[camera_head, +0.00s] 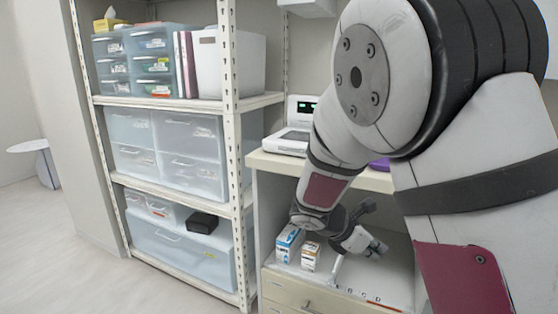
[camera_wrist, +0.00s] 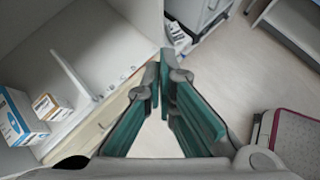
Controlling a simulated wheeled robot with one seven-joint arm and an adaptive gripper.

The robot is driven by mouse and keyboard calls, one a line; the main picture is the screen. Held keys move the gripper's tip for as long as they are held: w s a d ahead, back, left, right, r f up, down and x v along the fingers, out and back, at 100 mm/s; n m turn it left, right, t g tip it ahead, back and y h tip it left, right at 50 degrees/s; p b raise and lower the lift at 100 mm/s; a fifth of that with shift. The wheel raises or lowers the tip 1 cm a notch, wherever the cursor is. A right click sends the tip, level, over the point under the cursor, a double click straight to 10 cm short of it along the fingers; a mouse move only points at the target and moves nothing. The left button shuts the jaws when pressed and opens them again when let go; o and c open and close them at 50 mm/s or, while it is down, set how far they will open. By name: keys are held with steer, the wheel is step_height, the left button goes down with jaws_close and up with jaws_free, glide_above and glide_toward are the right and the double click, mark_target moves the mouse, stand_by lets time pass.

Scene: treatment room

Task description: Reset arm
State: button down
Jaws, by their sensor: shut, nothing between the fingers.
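My arm fills the right side of the head view and reaches down to the cabinet. My gripper (camera_head: 376,248) is at the open compartment of that cabinet, to the right of two small boxes. In the wrist view my gripper (camera_wrist: 164,65) has its two teal-padded fingers meeting at the tips, with nothing between them. The blue and white box (camera_head: 289,243) and the orange and white box (camera_head: 310,256) stand upright in the compartment. They also show at the left of the wrist view, apart from my fingers.
The cabinet (camera_head: 283,287) has a drawer below the compartment and a white device (camera_head: 290,142) on top. A metal shelf rack (camera_head: 235,105) with clear drawers (camera_head: 185,160) and a black box (camera_head: 202,222) stands at left. Open floor (camera_wrist: 245,85) lies beyond my fingers.

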steer(key=s+d+r+m+g+y, duration=0.2)
steer(key=s+r+m, duration=0.35)
steer(key=s, duration=0.45)
steer(key=s+d+r+m+g+y, duration=0.1)
steer(key=s+d+r+m+y, duration=0.1)
steer(key=s+r+m, duration=0.5)
steer(key=s+a+f+m+y, duration=0.1)
steer(key=s+a+m+y, duration=0.3)
steer(key=s, duration=0.7)
steer(key=s+a+f+m+y, duration=0.1)
steer(key=s+a+m, duration=0.3)
steer(key=s, duration=0.7)
step_height(320, 180, up, 29)
steer(key=d+m+t+p, duration=0.1)
steer(key=t+p, duration=0.2)
steer(key=p, duration=2.4)
steer(key=shift+s+t, duration=0.2)
steer(key=shift+t, duration=0.1)
steer(key=shift+d, duration=0.1)
